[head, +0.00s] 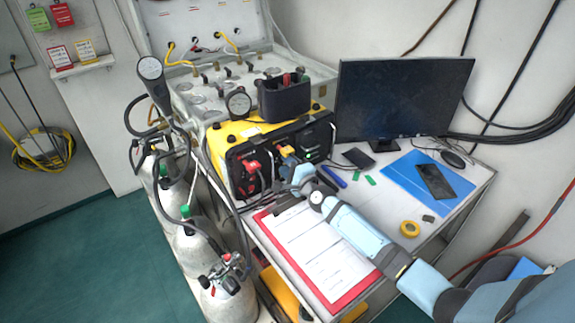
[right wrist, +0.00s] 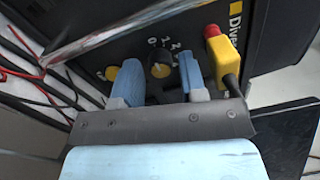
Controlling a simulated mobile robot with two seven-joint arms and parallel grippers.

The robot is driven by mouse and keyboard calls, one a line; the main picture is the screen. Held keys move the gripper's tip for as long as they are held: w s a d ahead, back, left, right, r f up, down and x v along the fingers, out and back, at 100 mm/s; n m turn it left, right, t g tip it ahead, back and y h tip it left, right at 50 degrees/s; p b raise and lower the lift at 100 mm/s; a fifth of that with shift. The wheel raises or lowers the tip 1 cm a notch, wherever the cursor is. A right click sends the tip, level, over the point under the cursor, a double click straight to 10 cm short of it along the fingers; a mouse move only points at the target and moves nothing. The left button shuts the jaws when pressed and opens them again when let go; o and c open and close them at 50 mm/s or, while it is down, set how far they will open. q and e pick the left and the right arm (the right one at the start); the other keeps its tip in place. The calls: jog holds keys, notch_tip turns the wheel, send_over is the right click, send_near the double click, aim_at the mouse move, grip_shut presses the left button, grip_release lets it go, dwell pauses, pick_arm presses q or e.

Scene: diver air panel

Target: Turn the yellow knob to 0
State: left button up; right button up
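In the right wrist view, a round dark knob with a yellow face (right wrist: 160,65) sits on a black panel, with white marks 0, 1 and 2 along its upper edge. Where its pointer stands is too small to tell. My right gripper (right wrist: 157,82) is open, with one blue finger on each side of the knob and a gap visible between. In the head view, my right gripper (head: 294,182) is at the front of the yellow and black unit (head: 225,139) and hides the knob. My left gripper is not in view.
A red button on a yellow block (right wrist: 216,47) is close to the right finger. Another yellow part (right wrist: 112,73) is by the left finger. A red clipboard (head: 340,302) lies below my arm. A monitor (head: 400,100) stands behind; gas cylinders (head: 197,245) stand at left.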

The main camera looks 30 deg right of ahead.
jog(key=shift+o, duration=0.7)
jog(key=s, duration=0.4)
jog(key=s+d, duration=0.1)
jog(key=s, duration=0.8)
jog(key=shift+s+d+f, duration=0.25)
jog(key=shift+s+d, duration=0.1)
jog(key=shift+d, duration=0.05)
